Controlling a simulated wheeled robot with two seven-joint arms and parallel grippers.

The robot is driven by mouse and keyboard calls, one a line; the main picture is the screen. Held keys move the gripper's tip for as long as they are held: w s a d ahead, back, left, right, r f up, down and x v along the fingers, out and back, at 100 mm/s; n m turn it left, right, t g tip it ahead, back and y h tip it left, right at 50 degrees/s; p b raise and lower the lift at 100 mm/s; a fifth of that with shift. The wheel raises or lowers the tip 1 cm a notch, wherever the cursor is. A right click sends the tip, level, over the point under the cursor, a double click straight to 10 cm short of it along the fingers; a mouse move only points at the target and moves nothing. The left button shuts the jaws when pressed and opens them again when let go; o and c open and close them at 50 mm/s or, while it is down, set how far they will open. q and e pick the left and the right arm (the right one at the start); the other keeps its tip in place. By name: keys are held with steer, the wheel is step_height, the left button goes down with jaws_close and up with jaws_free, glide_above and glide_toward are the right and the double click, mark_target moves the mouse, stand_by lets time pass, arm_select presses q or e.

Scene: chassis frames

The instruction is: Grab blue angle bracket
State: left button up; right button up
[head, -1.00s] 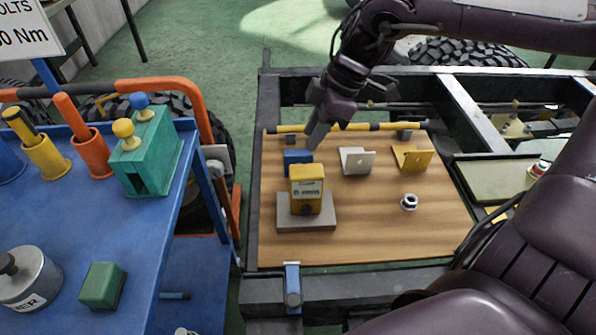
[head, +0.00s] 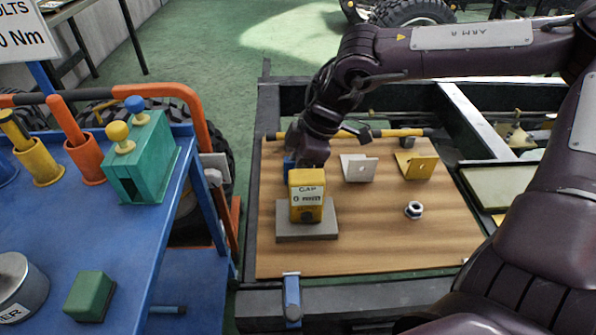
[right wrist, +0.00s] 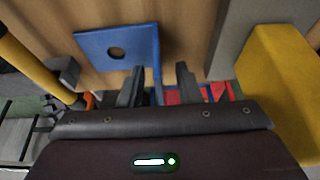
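The blue angle bracket shows in the right wrist view (right wrist: 118,47), with a round hole in its plate and a flange at its right edge. In the head view only a blue sliver of it (head: 289,167) shows on the wooden board, behind the yellow gauge block and beside my gripper. My right gripper (head: 306,166) is low over the board. In the right wrist view its two fingers (right wrist: 161,86) are apart, with the bracket's flange between them and a visible gap on the right side. My left gripper is out of view.
A yellow gauge block (head: 307,202) on a grey base (head: 320,233) stands close in front of the gripper. A grey bracket (head: 357,168), a yellow bracket (head: 419,167) and a nut (head: 413,210) are to the right. A yellow-black bar (head: 405,133) lies behind.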

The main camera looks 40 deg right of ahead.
steer(key=shift+r, duration=0.1)
steer(key=shift+c, duration=0.3)
jaws_close()
